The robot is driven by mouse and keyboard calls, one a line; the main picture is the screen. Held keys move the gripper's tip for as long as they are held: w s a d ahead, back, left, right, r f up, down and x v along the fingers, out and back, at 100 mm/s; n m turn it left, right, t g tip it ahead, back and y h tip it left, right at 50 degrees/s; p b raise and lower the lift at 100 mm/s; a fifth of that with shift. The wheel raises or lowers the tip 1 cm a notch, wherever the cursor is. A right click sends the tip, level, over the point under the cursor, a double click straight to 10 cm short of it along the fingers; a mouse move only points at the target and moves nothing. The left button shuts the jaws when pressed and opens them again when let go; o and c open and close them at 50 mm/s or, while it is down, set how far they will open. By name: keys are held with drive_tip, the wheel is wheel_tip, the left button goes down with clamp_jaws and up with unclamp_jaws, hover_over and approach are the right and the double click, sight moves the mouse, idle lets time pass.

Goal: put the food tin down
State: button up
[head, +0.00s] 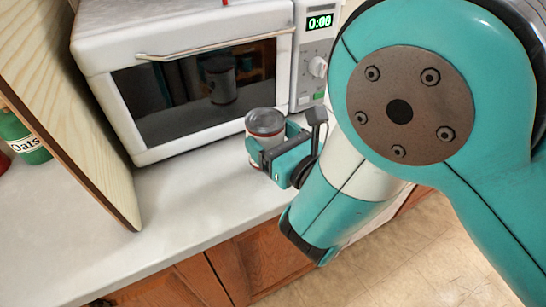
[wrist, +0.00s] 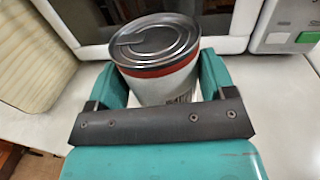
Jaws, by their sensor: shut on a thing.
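The food tin (head: 265,124) is a small can with a dark grey metal lid, a red band and a pale label. It is upright in front of the microwave door, over the white counter. My gripper (head: 268,152) is shut on the tin, with one finger on each side of it. In the wrist view the tin (wrist: 158,62) sits between the teal fingers (wrist: 160,88), its ring-pull lid facing up.
A white microwave (head: 190,60) showing 0:00 stands right behind the tin. A wooden panel (head: 75,110) stands on the left, with a green oats canister (head: 22,140) beyond it. The white counter (head: 190,200) is bare in front of the microwave; its front edge is close.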

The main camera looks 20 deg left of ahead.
drive_tip(key=shift+f+b, duration=1.15)
drive_tip(key=shift+f, duration=0.55)
drive_tip(key=shift+f, duration=0.15)
drive_tip(key=o, duration=0.9)
drive_tip(key=shift+f, duration=0.1)
drive_tip(key=o, duration=0.4)
